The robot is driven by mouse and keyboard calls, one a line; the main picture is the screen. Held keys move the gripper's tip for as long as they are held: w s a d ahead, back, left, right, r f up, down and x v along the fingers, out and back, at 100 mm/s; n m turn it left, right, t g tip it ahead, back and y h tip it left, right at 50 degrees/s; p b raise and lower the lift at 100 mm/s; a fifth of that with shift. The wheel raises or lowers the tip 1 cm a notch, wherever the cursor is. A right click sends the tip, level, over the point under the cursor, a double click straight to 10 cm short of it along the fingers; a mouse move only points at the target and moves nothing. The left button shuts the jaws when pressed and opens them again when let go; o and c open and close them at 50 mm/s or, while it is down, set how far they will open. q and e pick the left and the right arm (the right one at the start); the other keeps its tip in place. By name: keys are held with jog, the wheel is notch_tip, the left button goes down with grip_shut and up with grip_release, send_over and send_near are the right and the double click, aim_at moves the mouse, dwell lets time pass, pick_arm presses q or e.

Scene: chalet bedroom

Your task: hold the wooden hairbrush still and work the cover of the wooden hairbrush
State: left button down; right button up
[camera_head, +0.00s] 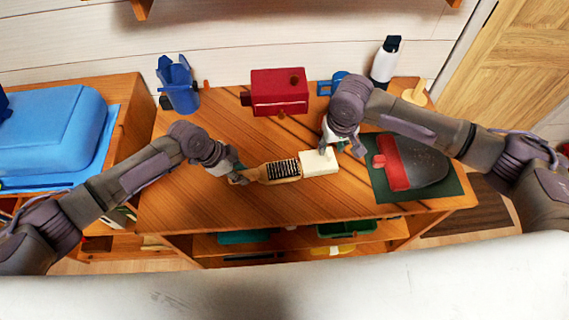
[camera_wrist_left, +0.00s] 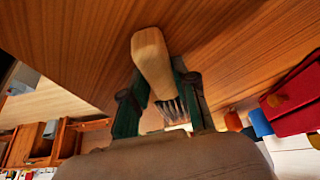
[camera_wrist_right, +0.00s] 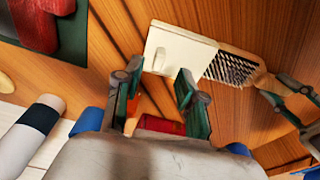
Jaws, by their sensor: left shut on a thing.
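The wooden hairbrush (camera_head: 268,172) lies across the table, its handle end to the left and dark bristles facing up. My left gripper (camera_head: 238,177) is shut on its handle, which also shows in the left wrist view (camera_wrist_left: 152,55). The cream-white cover (camera_head: 319,162) sits over the far right end of the brush head, leaving much of the bristles bare; it also shows in the right wrist view (camera_wrist_right: 180,50). My right gripper (camera_head: 341,150) is open beside the cover's right end, its fingers apart. Whether a finger touches the cover I cannot tell.
A red box (camera_head: 279,92), a blue pitcher-like thing (camera_head: 178,85) and a white bottle (camera_head: 384,66) stand along the back. A red and grey object (camera_head: 415,163) lies on a dark green mat (camera_head: 440,191) at the right. The table front is clear.

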jog(key=shift+s+r, duration=0.2)
jog(key=shift+r, duration=0.8)
pick_arm(q)
jog(key=c, duration=0.8)
grip_release()
